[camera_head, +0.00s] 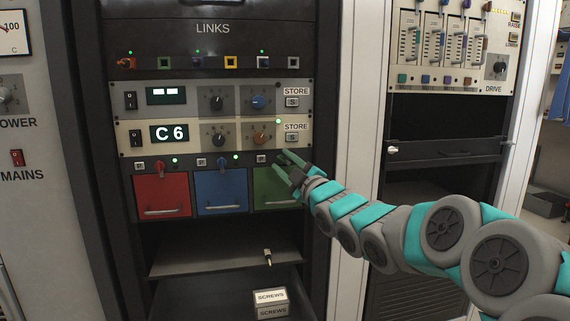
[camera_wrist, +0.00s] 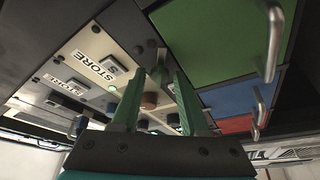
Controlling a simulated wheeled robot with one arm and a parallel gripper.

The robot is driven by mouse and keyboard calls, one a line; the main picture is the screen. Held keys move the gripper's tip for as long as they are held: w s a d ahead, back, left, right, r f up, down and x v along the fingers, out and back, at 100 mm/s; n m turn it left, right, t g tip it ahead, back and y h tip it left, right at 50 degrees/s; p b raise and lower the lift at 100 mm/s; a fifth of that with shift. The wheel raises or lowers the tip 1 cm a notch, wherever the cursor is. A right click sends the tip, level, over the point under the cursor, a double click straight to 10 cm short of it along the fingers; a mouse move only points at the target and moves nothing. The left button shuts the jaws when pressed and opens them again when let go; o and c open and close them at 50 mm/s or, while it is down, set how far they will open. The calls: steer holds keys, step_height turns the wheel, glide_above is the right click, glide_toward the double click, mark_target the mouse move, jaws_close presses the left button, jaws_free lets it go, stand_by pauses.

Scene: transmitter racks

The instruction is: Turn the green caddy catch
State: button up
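The green caddy (camera_head: 272,189) is the rightmost of three caddies in the middle rack; its front also shows large in the wrist view (camera_wrist: 225,42). Its catch sits just above it and is mostly hidden by my gripper in the head view. My gripper (camera_head: 282,164) is at the caddy's top edge. Its two green fingers stand apart in the wrist view (camera_wrist: 160,82), with a gap between them. I cannot tell whether either finger touches the catch.
The red caddy (camera_head: 162,192) and blue caddy (camera_head: 220,188) stand to the left, with a red catch (camera_head: 160,166) upright above the red one. Knobs and STORE buttons (camera_head: 292,138) lie just above my gripper. A shelf (camera_head: 220,262) is below.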

jaws_close()
steer(key=shift+f+m, duration=0.1)
steer(key=shift+m, duration=0.2)
steer(key=shift+f+m+t+h+b, duration=0.1)
steer(key=shift+m+t+h+b, duration=0.2)
steer(key=shift+m+t+b, duration=0.6)
steer(key=m, duration=0.2)
steer(key=m+h, duration=0.1)
steer(key=shift+a+m+t, duration=0.2)
steer(key=shift+m+t, duration=0.1)
steer(key=shift+m, duration=0.1)
steer(key=m+t+h, duration=0.1)
steer(key=m, duration=0.3)
steer(key=m+t+h, duration=0.1)
steer(key=m+h, duration=0.1)
steer(key=m, duration=0.2)
steer(key=shift+h+p, duration=0.3)
steer(key=shift+p, duration=0.05)
steer(key=shift+m, duration=0.5)
steer(key=shift+o, duration=1.5)
jaws_free()
